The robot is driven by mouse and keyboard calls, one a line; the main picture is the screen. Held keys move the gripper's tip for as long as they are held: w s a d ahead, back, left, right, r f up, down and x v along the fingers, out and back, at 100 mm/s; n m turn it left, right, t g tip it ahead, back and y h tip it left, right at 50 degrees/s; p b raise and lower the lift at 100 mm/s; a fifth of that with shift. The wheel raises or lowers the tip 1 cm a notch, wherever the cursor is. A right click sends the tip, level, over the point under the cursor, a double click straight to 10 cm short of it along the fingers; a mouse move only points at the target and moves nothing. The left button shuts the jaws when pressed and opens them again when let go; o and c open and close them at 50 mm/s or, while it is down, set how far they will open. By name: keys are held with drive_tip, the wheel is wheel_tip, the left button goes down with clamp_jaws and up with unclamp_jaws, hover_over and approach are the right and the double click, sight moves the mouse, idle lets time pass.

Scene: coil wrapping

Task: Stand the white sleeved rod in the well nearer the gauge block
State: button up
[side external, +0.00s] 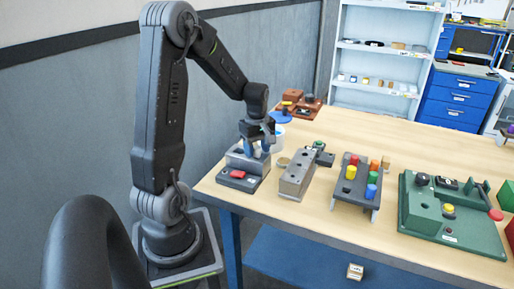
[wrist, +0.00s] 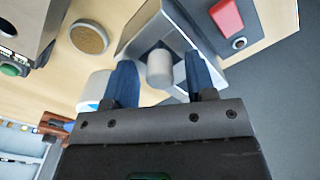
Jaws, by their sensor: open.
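My gripper (side external: 258,148) is open, its blue fingers pointing down over a grey fixture (side external: 238,162) near the table's left edge. In the wrist view my gripper (wrist: 160,66) has a pale grey-white cylinder (wrist: 160,70) between its two fingers, with gaps showing on both sides. This cylinder looks like the white sleeved rod and appears to sit in the grey fixture (wrist: 133,45); how deep it sits is hidden. A grey block (side external: 297,174) with round openings along its top stands just right of the fixture. I cannot tell which thing is the gauge block.
A red button (side external: 237,174) is on the fixture's front base. A rack (side external: 346,191) with coloured caps stands further right, then a green fixture (side external: 450,232). A round tan disc (wrist: 89,38) and a white-and-blue container (wrist: 93,92) lie close by.

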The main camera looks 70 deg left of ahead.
drive_tip(key=shift+r, duration=0.1)
wheel_tip(320, 180, up, 12)
drive_tip(key=d+r+m+t+y, duration=0.1)
drive_tip(key=d+r+m+t, duration=0.2)
drive_tip(key=d+m, duration=0.95)
drive_tip(key=s+d+m+t, duration=0.1)
drive_tip(key=s+d+m, duration=0.2)
drive_tip(key=d, duration=0.4)
drive_tip(key=s+d+m+t+h, duration=0.1)
drive_tip(key=s+d+m, duration=0.3)
drive_tip(key=d, duration=0.3)
drive_tip(key=shift+s+f+m+t, duration=0.3)
drive_tip(key=shift+f+m, duration=0.05)
drive_tip(key=shift+f, duration=0.05)
drive_tip(key=shift+w, duration=0.1)
